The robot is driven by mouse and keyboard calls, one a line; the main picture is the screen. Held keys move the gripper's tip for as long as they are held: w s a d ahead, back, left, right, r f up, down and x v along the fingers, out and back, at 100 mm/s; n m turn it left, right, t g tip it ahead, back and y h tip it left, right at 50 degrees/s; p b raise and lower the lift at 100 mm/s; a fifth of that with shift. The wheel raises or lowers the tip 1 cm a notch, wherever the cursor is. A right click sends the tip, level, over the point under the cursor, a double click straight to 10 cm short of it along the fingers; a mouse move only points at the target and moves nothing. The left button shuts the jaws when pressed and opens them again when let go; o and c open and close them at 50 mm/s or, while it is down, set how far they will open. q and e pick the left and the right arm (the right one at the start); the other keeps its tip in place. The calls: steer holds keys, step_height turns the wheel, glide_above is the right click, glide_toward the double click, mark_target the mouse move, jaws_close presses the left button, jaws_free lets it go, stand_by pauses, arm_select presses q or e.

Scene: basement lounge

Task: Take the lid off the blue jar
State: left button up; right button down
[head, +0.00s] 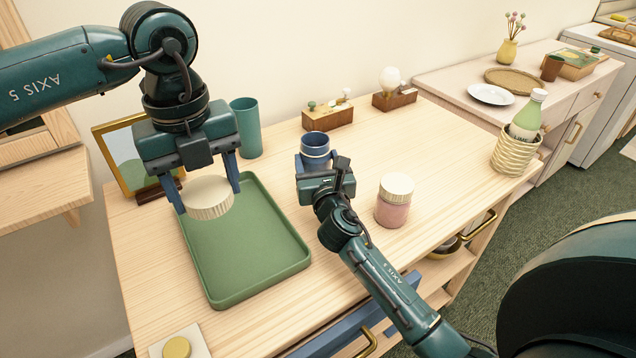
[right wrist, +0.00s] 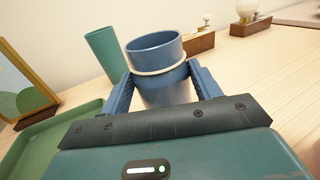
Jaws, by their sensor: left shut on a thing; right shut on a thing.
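The blue jar (head: 315,146) stands open at the top on the wooden cabinet top. It also shows in the right wrist view (right wrist: 160,88), with a pale ring around its neck and no lid on it. My right gripper (head: 322,165) is shut on the jar, with one finger on each side of its body. My left gripper (head: 208,190) is shut on a round cream ribbed lid (head: 209,198). It holds the lid level over the far part of the green tray (head: 250,255); whether the lid touches the tray I cannot tell.
A pink jar with a cream lid (head: 394,200) stands right of my right gripper. A teal cup (head: 246,128) and a picture frame (head: 125,160) stand behind the tray. Wooden blocks with small ornaments (head: 328,116) are at the back. The near part of the tray is empty.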

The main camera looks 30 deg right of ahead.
steer(key=shift+f+b, duration=0.9)
steer(key=shift+f, duration=1.2)
steer(key=shift+f, duration=0.2)
steer(key=shift+c, duration=1.8)
jaws_free()
